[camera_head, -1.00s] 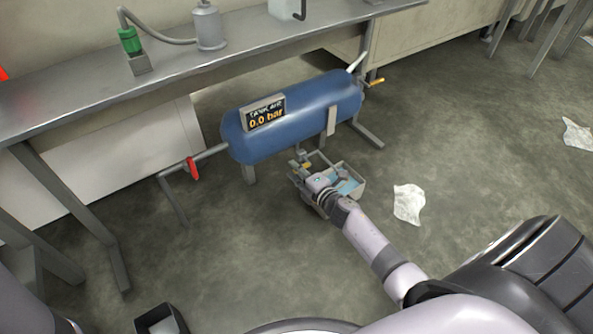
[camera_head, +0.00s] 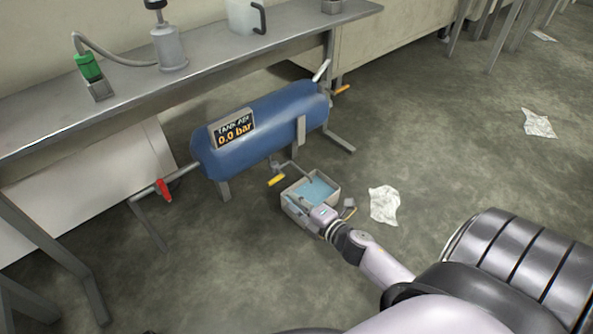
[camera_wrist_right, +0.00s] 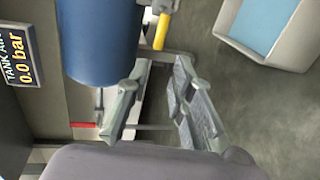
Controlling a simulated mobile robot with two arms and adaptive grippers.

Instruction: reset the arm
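My right gripper (camera_head: 343,211) is at the near right side of the grey box, in front of the blue tank. In the right wrist view its two fingers (camera_wrist_right: 158,90) stand apart with nothing between them. The right arm reaches in from the lower right in the head view. My left gripper is out of view.
The blue tank (camera_head: 270,128) has a display reading 0.0 bar, a red handle (camera_head: 164,190) and a yellow handle (camera_head: 276,180) at a pipe underneath. The box (camera_head: 290,205) holds something light blue. A steel bench (camera_head: 215,55) stands behind. White sheets (camera_head: 384,204) lie on open floor.

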